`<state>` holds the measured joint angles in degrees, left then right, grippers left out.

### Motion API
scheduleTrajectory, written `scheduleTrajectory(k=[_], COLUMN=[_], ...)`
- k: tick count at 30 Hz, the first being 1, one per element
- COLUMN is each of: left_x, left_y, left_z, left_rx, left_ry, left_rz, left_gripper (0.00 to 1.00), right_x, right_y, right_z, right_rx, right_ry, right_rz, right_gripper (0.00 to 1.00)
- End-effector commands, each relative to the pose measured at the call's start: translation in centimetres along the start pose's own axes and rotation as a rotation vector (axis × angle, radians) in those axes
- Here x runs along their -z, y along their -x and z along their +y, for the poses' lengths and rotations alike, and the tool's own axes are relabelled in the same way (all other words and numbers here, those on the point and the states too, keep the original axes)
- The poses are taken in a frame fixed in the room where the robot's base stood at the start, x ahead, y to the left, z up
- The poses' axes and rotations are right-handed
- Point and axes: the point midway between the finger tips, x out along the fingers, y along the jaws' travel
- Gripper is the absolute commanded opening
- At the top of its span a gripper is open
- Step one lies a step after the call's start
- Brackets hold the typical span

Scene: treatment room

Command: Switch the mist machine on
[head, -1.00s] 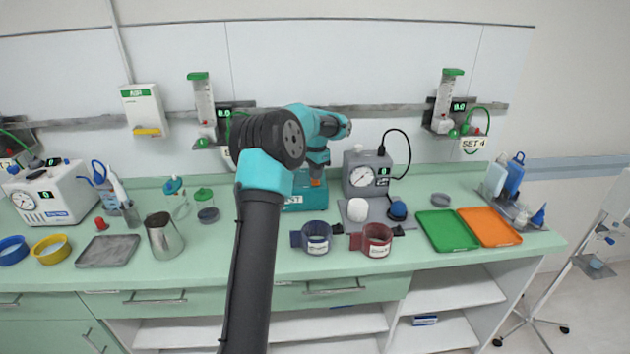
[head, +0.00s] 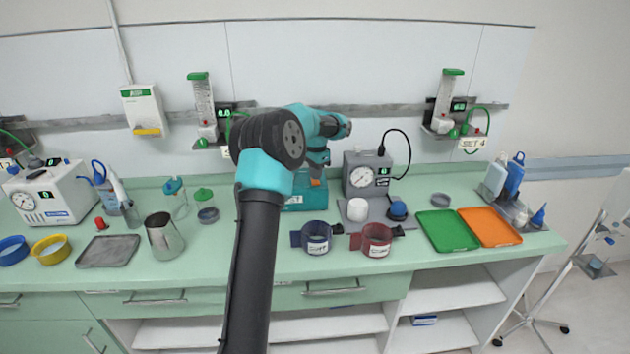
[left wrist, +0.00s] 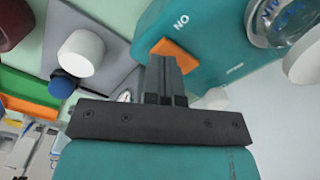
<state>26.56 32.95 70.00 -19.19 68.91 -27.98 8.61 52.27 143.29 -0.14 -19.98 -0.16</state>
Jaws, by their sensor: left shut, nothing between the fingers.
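The mist machine, a teal box (head: 310,200) with a partly hidden label, stands at the back of the counter behind my left arm. Its orange switch (head: 317,183) is on its top. In the left wrist view the teal top (left wrist: 213,50) bears the word ON beside the orange switch (left wrist: 178,52). My left gripper (head: 317,176) points down over the switch. Its shut, empty fingers (left wrist: 160,62) cover part of the switch in the left wrist view; I cannot tell whether they touch it. My right gripper is in neither view.
Just right of the machine stands a grey gauge unit (head: 357,177) with a white cylinder (head: 357,210) and a blue knob (head: 397,209) in front. Two cuffs, blue (head: 316,238) and dark red (head: 376,241), lie nearer the front edge. Green (head: 447,231) and orange (head: 489,227) trays lie right.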

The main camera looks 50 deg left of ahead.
Motion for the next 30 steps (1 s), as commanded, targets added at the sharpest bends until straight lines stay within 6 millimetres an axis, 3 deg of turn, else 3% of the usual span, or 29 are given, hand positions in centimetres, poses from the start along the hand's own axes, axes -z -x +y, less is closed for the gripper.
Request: scheduleTrajectory(k=[30], left_x=[-0.01], left_y=[-0.92], left_z=[-0.02], left_rx=[0.000], left_ry=[0.000], left_rz=[0.000], left_gripper=[0.00], right_x=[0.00], right_y=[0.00], right_z=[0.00], right_rx=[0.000], right_ry=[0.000], right_rz=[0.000], right_gripper=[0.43])
